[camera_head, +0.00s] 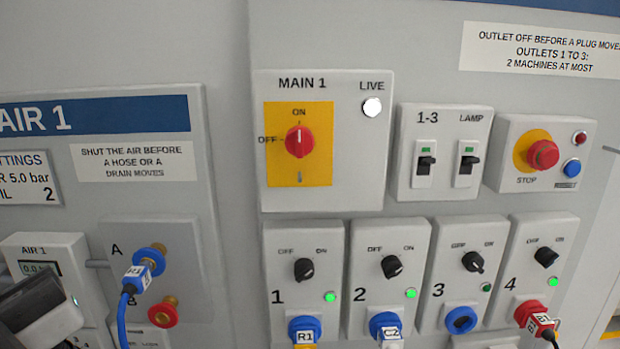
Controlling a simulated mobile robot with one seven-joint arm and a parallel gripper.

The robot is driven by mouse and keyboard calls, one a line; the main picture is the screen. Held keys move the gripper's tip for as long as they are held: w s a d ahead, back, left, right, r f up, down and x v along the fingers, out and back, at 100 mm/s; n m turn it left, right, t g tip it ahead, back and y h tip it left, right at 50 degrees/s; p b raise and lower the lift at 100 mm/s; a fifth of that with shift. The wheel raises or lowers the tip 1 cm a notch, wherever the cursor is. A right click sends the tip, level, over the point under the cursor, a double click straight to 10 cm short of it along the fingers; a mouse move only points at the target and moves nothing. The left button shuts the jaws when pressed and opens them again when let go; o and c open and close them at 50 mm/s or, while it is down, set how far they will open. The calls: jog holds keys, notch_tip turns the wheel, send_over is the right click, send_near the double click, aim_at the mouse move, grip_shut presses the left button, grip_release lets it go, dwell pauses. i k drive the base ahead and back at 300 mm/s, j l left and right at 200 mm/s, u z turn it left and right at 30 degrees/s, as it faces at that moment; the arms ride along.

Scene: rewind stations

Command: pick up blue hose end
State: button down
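The blue hose end (138,278) has a white label and sits at the blue ring of port A (150,257) on the AIR 1 panel, at the lower left. Its blue hose (122,322) hangs down from it. A dark grey block at the lower left edge looks like my gripper (42,302), left of the hose end and apart from it in the picture. It covers part of the air gauge. Its fingers are not clear enough to tell open from shut.
Red port B (164,311) is just below port A. The AIR 1 gauge (42,266) is partly hidden. To the right are the MAIN 1 switch (299,142), the stop button (542,154) and a row of outlets, with plugs (304,332) at some.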

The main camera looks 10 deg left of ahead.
aim_at(137, 280)
jog(key=k+j+z, duration=0.1)
jog(key=j, duration=0.35)
jog(key=k+j+z, duration=0.1)
jog(key=j, duration=0.35)
jog(key=k+j+z, duration=0.1)
jog(key=j, duration=0.35)
jog(key=k+j+z, duration=0.15)
jog(key=j, duration=0.25)
jog(key=k+j+z, duration=0.1)
jog(key=j, duration=0.35)
jog(key=k+j+z, duration=0.1)
jog(key=j, duration=0.3)
jog(key=k+j+z, duration=0.1)
jog(key=k+j, duration=0.15)
jog(key=j, duration=0.15)
jog(key=i, duration=0.5)
